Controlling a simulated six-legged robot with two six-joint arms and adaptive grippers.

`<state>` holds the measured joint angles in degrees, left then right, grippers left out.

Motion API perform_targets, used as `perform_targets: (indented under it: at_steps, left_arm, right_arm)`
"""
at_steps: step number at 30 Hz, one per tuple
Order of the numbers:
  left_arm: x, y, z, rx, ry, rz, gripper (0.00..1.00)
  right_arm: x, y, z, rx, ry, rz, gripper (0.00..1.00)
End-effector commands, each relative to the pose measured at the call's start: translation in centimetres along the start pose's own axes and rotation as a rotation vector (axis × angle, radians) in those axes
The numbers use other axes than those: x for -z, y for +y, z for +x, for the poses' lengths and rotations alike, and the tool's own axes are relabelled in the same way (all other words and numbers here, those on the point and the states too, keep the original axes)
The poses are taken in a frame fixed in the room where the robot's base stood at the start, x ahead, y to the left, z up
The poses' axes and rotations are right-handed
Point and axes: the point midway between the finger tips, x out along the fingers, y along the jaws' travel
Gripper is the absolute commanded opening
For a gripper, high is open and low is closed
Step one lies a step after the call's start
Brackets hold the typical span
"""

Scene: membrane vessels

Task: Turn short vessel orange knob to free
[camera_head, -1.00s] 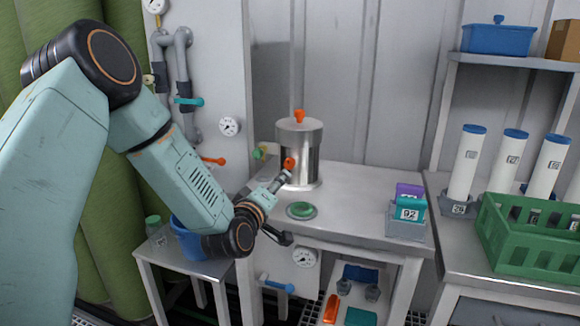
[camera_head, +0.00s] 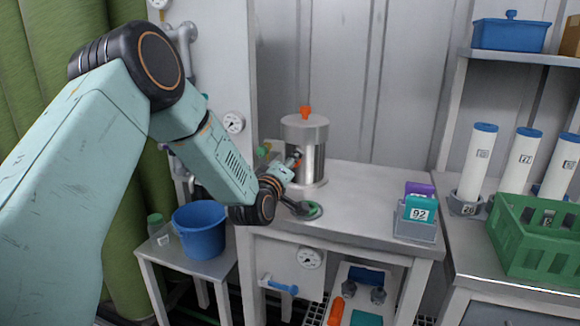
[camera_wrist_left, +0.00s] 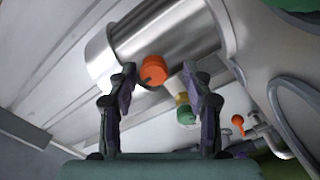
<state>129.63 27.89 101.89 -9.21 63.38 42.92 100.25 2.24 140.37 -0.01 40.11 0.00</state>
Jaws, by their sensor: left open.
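The short vessel (camera_head: 312,165) is a shiny metal cylinder standing upright on the bench. An orange knob (camera_wrist_left: 154,70) with a dark slot sits on its side; in the head view my gripper partly hides it. A second orange knob (camera_head: 305,112) stands on the lid. My left gripper (camera_wrist_left: 160,78) is open and empty, its two dark fingers pointing at the vessel. In the wrist view the side knob appears between the fingertips, a little beyond them; contact cannot be told. My right gripper is not in view.
A green-and-yellow fitting (camera_wrist_left: 185,110) shows near the right finger. A rack with teal and purple boxes (camera_head: 416,232) stands right. A blue bucket (camera_head: 200,232) sits on the low table. The bench's middle is clear.

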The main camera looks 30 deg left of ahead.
Motion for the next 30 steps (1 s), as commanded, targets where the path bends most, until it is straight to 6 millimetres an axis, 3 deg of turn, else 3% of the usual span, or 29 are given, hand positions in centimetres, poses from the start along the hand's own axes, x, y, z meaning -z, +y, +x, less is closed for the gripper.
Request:
perform_targets:
  at_steps: [8,26,30]
  left_arm:
    - [0.02,0.01,0.35,0.0,-0.001,0.0,0.5]
    - [-0.1,0.01,0.28,0.0,-0.004,0.002,0.0]
    - [-0.11,-0.03,0.27,0.001,-0.004,0.0,0.0]
  right_arm:
    - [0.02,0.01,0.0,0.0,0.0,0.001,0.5]
    - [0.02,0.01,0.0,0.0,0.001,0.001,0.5]
    - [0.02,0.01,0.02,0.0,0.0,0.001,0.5]
